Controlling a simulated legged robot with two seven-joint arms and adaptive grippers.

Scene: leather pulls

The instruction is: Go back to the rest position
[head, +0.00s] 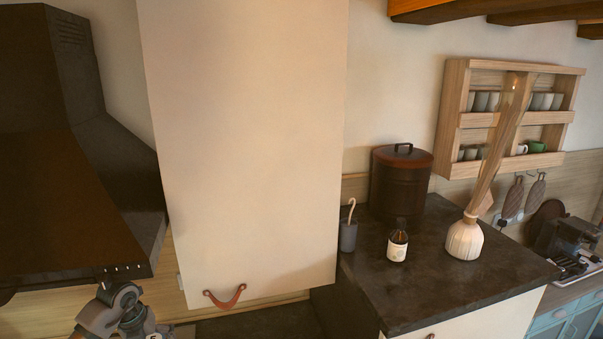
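Part of my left arm (122,312) shows at the bottom left, below the dark range hood and left of the tall cream cabinet door (245,140). I cannot make out its gripper fingers, so I cannot tell whether they are open or shut. My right gripper is not in view. The cabinet door carries a reddish-brown leather pull (225,297) near its lower edge. The pull hangs in a curve between two fixings, and no gripper is visibly on it. The door looks closed.
The dark range hood (70,160) hangs close above my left arm. A dark counter (440,285) at the right holds a brown canister (400,182), a small bottle (397,246), a grey cup (348,235) and a white vase (464,240). A wooden cup shelf (454,120) hangs on the wall.

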